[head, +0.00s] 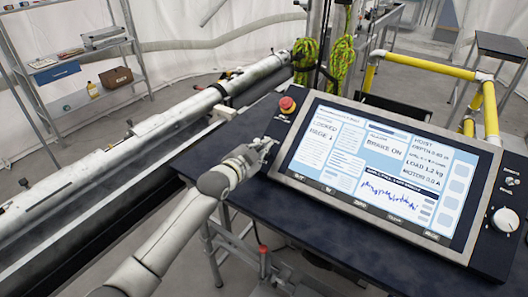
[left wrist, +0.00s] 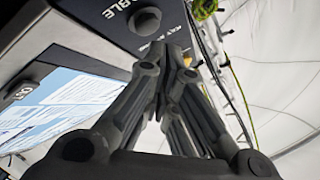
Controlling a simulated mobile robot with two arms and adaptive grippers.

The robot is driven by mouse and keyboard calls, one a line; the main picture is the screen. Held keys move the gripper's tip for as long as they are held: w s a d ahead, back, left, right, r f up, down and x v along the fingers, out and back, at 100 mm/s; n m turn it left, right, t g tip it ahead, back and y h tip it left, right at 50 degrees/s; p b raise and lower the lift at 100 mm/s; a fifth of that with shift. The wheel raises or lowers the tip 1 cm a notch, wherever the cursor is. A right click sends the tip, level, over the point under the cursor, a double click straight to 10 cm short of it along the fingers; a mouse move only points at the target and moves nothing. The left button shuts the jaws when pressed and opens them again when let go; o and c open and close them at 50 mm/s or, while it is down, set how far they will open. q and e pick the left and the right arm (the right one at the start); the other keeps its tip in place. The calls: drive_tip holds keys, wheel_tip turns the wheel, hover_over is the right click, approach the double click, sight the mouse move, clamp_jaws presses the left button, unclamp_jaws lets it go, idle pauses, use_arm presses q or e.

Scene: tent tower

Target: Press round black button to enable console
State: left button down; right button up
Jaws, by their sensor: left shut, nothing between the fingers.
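The console (head: 375,180) stands on a dark table, with a lit screen in a grey frame. In the left wrist view, a round dark button (left wrist: 145,21) sits on the black panel beside white lettering that ends in "ABLE". My left gripper (head: 266,144) is shut and empty at the console's left edge, below the red stop button (head: 287,104). In the left wrist view the shut fingertips (left wrist: 176,52) are close to the round dark button; I cannot tell whether they touch it. In the head view I cannot make out this button clearly near the fingers. My right gripper is out of view.
A white knob (head: 505,220) and a small switch (head: 512,181) are on the console's right side. A long grey tube (head: 150,128) runs along the left. Yellow railing (head: 430,66) stands behind the console. The dark tabletop (head: 320,225) is bare in front of the screen.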

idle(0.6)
use_arm(q)
drive_tip(key=shift+f, duration=0.1)
drive_tip(key=shift+w+d+f+b, duration=0.2)
drive_tip(key=shift+f+b, duration=0.05)
drive_tip(key=shift+b, duration=0.1)
drive_tip(key=shift+w+d+f+b, duration=0.1)
drive_tip(key=shift+w+f+b, duration=0.05)
drive_tip(key=shift+f+b, duration=0.25)
idle(0.5)
drive_tip(key=shift+r, duration=0.15)
drive_tip(key=shift+s+a+r+p, duration=0.35)
drive_tip(key=shift+r+p, duration=0.25)
drive_tip(key=shift+p, duration=0.35)
